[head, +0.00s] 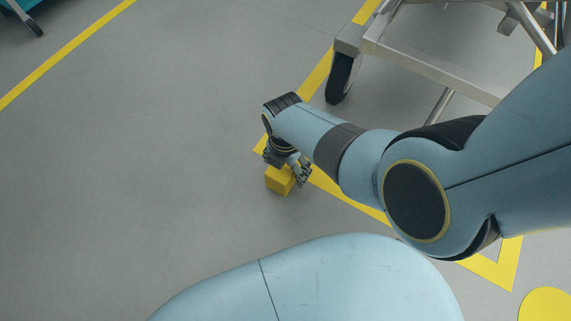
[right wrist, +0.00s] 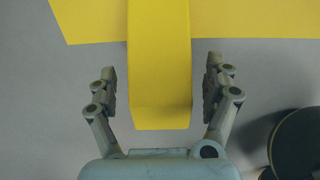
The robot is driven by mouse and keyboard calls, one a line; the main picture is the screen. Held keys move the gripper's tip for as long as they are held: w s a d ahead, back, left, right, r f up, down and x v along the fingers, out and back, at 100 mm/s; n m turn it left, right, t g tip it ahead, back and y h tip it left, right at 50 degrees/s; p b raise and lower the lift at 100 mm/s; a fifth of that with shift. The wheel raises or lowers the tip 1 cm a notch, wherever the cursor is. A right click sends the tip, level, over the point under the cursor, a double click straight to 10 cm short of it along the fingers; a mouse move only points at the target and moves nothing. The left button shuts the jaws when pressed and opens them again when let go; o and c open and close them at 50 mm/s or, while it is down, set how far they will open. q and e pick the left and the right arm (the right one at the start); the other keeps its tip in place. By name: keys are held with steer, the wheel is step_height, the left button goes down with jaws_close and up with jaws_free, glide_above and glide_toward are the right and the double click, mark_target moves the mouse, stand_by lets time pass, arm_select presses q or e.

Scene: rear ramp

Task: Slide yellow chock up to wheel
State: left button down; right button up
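The yellow chock (head: 279,181) is a small block on the grey floor, just beside the corner of the yellow floor line. In the right wrist view the chock (right wrist: 160,85) lies lengthwise between my right fingers. My right gripper (head: 289,169) is low over the chock, partly hiding it. Its fingers (right wrist: 161,82) are open, with a gap on each side of the chock. The black caster wheel (head: 340,78) stands under the metal cart, up and right of the chock and apart from it. My left gripper is in neither view.
The metal cart frame (head: 430,68) rises at the upper right. Yellow floor line (head: 348,200) runs along the cart's bay. A dark round thing (right wrist: 298,145) shows at the lower right of the wrist view; I cannot tell what it is. The floor to the left is clear.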

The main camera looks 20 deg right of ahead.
jaws_close()
steer(key=shift+w+d, duration=0.1)
steer(key=shift+d, duration=0.05)
steer(key=shift+o, duration=0.3)
jaws_free()
stand_by(0.3)
